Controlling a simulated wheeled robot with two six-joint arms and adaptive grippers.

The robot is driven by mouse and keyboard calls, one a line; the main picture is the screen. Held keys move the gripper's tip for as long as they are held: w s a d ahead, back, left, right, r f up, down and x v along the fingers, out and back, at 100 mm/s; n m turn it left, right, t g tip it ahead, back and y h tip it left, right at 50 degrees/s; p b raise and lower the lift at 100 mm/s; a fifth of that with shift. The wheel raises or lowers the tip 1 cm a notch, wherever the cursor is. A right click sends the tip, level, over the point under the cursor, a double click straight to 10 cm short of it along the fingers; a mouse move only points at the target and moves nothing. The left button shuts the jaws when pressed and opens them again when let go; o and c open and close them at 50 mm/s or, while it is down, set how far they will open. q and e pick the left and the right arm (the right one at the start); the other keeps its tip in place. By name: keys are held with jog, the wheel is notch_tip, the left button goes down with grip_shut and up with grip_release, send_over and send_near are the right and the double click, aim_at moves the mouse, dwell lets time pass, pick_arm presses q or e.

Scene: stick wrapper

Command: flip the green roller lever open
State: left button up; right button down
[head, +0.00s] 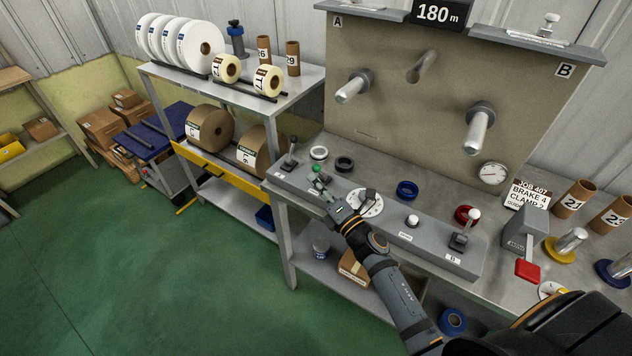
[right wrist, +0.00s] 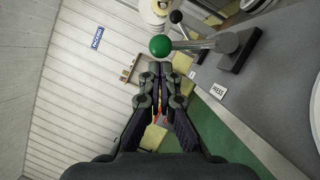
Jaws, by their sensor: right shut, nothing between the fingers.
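The green roller lever has a green ball knob (head: 316,169) at the left part of the grey control panel. In the right wrist view the green knob (right wrist: 160,46) sits on a metal rod that runs right to a grey post on a dark base. My right gripper (head: 322,187) is shut and empty, with its tips just in front of the knob. In the right wrist view the closed fingertips (right wrist: 160,69) are just below the knob in the picture; whether they touch it I cannot tell. My left gripper is not in view.
A black-knobbed lever (head: 291,146) stands left of the green one. A white dial (head: 365,204), a white button (head: 411,221) and a white-knobbed lever (head: 466,231) lie along the panel to the right. Black ring (head: 344,164) and white ring (head: 319,153) lie behind.

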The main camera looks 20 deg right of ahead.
jog(key=w+d+r+m+g+h+p, duration=0.1)
jog(key=w+d+r+m+p, duration=0.2)
jog(key=p, duration=0.8)
jog(key=shift+w+d+r+m+g, duration=0.35)
jog(key=shift+w+d+m, duration=0.5)
jog(key=shift+d, duration=0.55)
jog(key=shift+d, duration=0.1)
jog(key=shift+p, duration=0.3)
